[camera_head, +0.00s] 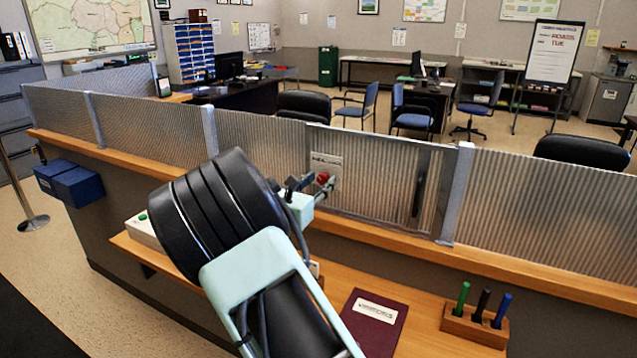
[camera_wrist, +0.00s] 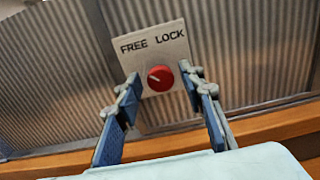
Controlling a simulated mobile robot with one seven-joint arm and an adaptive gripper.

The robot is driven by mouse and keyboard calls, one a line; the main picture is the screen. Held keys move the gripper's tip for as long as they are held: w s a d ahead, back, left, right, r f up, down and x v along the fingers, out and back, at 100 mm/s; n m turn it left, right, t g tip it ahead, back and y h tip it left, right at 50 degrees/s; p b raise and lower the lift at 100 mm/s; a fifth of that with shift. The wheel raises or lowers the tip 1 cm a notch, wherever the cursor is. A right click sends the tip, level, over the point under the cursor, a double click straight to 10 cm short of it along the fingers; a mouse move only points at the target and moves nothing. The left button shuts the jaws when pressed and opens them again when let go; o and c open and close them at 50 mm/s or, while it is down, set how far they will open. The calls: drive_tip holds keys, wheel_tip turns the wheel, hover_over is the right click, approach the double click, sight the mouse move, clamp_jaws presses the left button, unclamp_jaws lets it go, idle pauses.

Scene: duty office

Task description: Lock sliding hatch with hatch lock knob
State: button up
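The hatch lock knob (camera_wrist: 160,78) is a round red knob on a pale plate (camera_wrist: 152,48) lettered FREE and LOCK. Its white mark points up and left, toward FREE. In the head view the knob (camera_head: 323,178) shows beside my gripper (camera_head: 303,187), partly hidden. In the wrist view my gripper (camera_wrist: 165,100) is open, its two blue-padded fingers apart on either side of the knob, with nothing held. Contact with the knob cannot be told. The sliding hatch (camera_head: 375,180) is a ribbed translucent panel in the counter screen, with a dark vertical handle at its right.
A wooden ledge (camera_head: 425,318) lies below the screen, with a maroon book (camera_head: 372,325) and a pen block (camera_head: 474,325) holding pens. A metal post (camera_head: 456,193) stands right of the hatch. Blue boxes (camera_head: 70,184) hang on the counter at left.

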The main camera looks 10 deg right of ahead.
clamp_jaws()
drive_tip(key=shift+f+b, duration=0.1)
drive_tip(key=shift+b, duration=0.4)
drive_tip(key=m+b, duration=0.2)
drive_tip(key=b, duration=0.1)
drive_tip(key=shift+f, duration=0.25)
drive_tip(key=m+b, duration=0.5)
drive_tip(key=b, duration=0.5)
drive_tip(key=shift+s+d+f, duration=0.1)
drive_tip(key=shift+f, duration=0.05)
drive_tip(key=m+b, duration=0.7)
drive_tip(key=b, duration=0.6)
drive_tip(key=m+b, duration=0.2)
drive_tip(key=b, duration=0.2)
drive_tip(key=shift+m, duration=0.4)
drive_tip(key=shift+r+m+b, duration=0.25)
drive_tip(key=shift+m+b, duration=0.35)
drive_tip(key=shift+b, duration=0.25)
drive_tip(key=shift+r, duration=0.1)
